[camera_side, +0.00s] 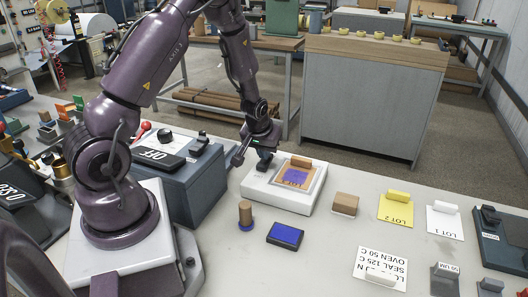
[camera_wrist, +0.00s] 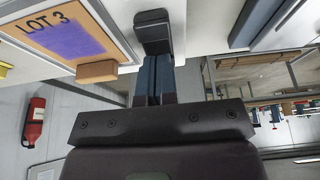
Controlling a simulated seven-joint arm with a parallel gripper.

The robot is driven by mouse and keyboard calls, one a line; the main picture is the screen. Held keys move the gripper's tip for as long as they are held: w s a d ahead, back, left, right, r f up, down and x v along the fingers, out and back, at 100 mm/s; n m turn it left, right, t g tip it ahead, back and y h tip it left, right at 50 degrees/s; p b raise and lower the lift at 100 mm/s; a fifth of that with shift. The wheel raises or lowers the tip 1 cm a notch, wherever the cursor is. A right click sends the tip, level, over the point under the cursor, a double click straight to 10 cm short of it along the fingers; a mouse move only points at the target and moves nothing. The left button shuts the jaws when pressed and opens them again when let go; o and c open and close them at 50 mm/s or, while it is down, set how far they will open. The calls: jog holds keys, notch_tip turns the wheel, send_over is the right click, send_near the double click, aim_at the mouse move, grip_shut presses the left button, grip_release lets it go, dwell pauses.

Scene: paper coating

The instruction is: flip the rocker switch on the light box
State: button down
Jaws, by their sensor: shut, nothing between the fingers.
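The light box (camera_side: 270,193) is a low white box on the table in the middle of the side view. The dark rocker switch (camera_wrist: 153,32) sits at the box's far left corner, also seen in the side view (camera_side: 263,166). My gripper (camera_wrist: 155,62) is shut and empty, its fingertips at the near edge of the switch. I cannot tell whether they touch it. The rocker's tilt is hard to read.
A tan block (camera_wrist: 97,71) rests on the card's edge. A dark blue-grey box with an OFF label (camera_side: 155,155) stands left of the light box. A wooden stamp (camera_side: 245,213), a blue pad (camera_side: 285,236) and a yellow card (camera_side: 396,207) lie around.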

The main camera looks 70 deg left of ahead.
jog(key=v, duration=1.4)
jog(key=shift+s+d+f, duration=0.2)
jog(key=s+d+r+m+t+h, duration=0.1)
jog(key=s+d+r+m, duration=0.3)
jog(key=d+r, duration=0.3)
jog(key=s+d+r+m+t+h, duration=0.1)
jog(key=s+d+r+m, duration=0.4)
jog(key=d, duration=0.5)
notch_tip(320, 180, up, 3)
jog(key=shift+s+f+t+h, duration=0.1)
jog(key=shift+s+t+h, duration=0.3)
jog(key=shift+s, duration=0.7)
jog(key=shift+d, duration=0.1)
